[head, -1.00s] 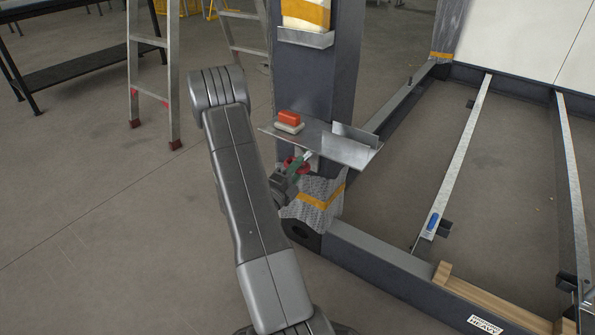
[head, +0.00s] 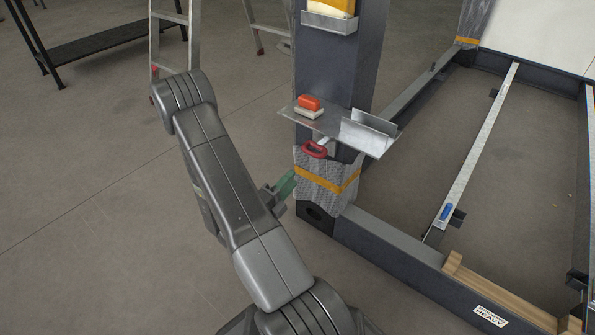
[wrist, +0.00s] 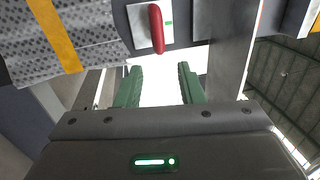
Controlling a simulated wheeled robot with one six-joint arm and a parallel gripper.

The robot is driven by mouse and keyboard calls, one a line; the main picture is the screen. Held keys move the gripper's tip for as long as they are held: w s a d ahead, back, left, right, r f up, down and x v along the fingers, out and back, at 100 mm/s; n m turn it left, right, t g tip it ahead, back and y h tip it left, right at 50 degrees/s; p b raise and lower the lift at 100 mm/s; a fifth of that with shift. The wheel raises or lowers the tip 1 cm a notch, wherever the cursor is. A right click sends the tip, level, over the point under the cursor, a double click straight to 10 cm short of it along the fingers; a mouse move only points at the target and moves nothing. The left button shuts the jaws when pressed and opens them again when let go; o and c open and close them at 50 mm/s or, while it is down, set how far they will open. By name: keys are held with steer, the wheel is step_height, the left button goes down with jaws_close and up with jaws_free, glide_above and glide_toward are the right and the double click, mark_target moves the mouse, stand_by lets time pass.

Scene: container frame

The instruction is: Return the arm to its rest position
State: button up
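My gripper (wrist: 160,88) shows in the wrist view with its two green fingers apart and nothing between them. In the head view my gripper (head: 284,186) is partly hidden behind my own arm; a green finger points toward the wrapped foot of the post. My arm is folded upward in the left middle of the head view. A red handle (head: 314,150) sits below the metal shelf on the post. It also shows in the wrist view (wrist: 157,28), beyond the fingers and apart from them.
The dark post (head: 338,70) carries a metal shelf (head: 345,132) with a red and white block (head: 309,106) on it. Frame beams (head: 400,248) run along the floor to the right. A ladder (head: 174,45) stands at the back left.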

mark_target(313, 156)
steer(key=shift+s+a+f, duration=0.1)
steer(key=shift+s+a, duration=0.1)
steer(key=shift+s, duration=0.2)
steer(key=b+x, duration=0.2)
steer(key=x, duration=1.1)
steer(key=shift+w+d+f, duration=0.1)
steer(key=shift+w+d, duration=0.15)
steer(key=shift+a, duration=0.1)
